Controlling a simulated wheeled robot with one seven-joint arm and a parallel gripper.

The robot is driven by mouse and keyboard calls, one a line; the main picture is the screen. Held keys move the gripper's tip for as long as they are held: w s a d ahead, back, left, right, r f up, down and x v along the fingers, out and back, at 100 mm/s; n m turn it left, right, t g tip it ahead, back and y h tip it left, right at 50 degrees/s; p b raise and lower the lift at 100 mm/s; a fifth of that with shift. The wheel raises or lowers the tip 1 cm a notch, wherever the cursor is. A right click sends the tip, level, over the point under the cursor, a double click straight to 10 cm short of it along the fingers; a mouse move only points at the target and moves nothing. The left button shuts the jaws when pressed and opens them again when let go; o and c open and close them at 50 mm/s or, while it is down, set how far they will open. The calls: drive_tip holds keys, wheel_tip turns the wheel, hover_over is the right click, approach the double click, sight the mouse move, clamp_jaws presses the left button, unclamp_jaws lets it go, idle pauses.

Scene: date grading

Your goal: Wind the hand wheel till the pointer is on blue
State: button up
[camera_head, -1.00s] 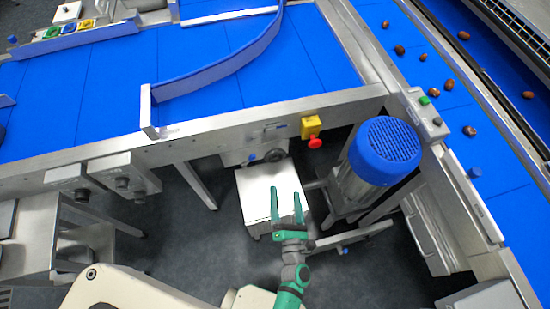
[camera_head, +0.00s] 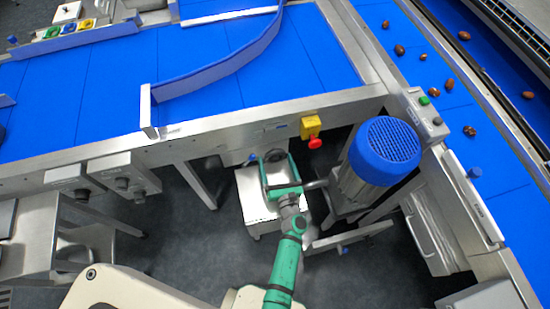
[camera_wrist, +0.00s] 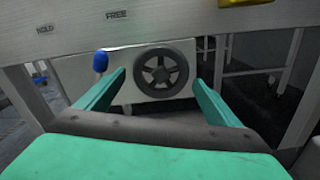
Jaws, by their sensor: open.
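The hand wheel (camera_wrist: 160,70) is dark and spoked, on the front of a pale box (camera_wrist: 75,80) under the conveyor. In the head view the wheel (camera_head: 274,155) shows just beyond my gripper (camera_head: 279,172). My gripper (camera_wrist: 158,97) is open in the wrist view, with one green finger on each side of the wheel's lower part. Whether the fingers touch the rim I cannot tell. A blue-knobbed lever (camera_wrist: 100,62) stands left of the wheel. Labels HOLD (camera_wrist: 45,29) and FREE (camera_wrist: 116,14) are on the rail above. I see no pointer or blue mark clearly.
A yellow box with a red button (camera_head: 312,128) hangs on the rail right of the wheel. A motor with a blue cap (camera_head: 384,152) stands close on the right. The blue conveyor (camera_head: 110,95) lies above. Floor (camera_head: 190,245) is free at lower left.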

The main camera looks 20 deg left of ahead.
drive_tip(key=shift+x, duration=1.05)
drive_tip(key=c, duration=1.1)
drive_tip(key=shift+o, duration=0.2)
drive_tip(key=shift+m, duration=0.3)
